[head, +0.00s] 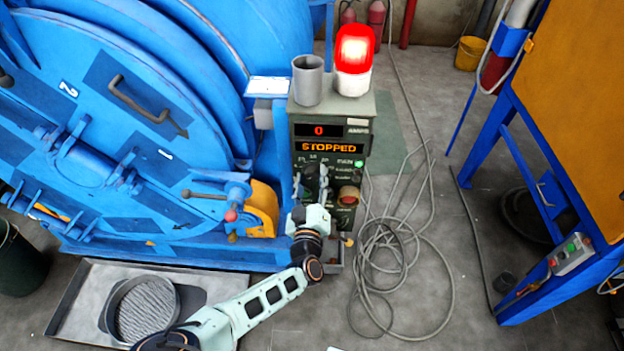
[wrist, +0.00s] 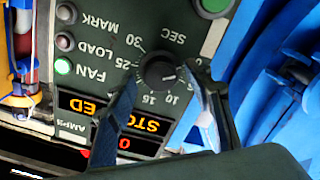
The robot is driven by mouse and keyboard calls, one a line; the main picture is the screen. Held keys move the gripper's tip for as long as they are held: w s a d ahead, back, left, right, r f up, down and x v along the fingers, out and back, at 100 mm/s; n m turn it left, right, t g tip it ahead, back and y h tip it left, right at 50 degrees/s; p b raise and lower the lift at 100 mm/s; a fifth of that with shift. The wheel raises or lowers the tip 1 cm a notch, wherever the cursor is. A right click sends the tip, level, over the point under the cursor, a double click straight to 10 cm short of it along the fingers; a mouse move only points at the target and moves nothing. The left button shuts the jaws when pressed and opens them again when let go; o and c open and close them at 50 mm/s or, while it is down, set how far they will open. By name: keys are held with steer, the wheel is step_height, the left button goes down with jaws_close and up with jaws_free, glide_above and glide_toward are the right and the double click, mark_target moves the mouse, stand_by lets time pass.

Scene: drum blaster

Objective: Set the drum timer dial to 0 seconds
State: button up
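The drum timer dial (wrist: 160,73) is a small round black knob on the dark green panel in the wrist view, which shows the panel upside down. White numbers, among them 10, 15, 25 and 30, ring it, with SEC beside them. A pale mark shows on the knob's lower right, towards the 10, but the exact setting is hard to read. My gripper (wrist: 159,78) has its fingertips on either side of the knob, apart, with gaps showing. In the head view my gripper (head: 312,185) is in front of the control box and hides part of its face.
The control box (head: 332,110) carries a lit red beacon (head: 354,55) and a grey cup (head: 308,82). Its display (head: 332,148) reads STOPPED. A green FAN light (wrist: 63,66) glows. The blue drum machine (head: 110,130) stands left; loose cable (head: 390,250) lies on the floor right.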

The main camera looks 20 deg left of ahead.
mark_target(313, 144)
step_height(313, 144, up, 10)
steer(key=shift+f, duration=0.1)
stand_by(0.5)
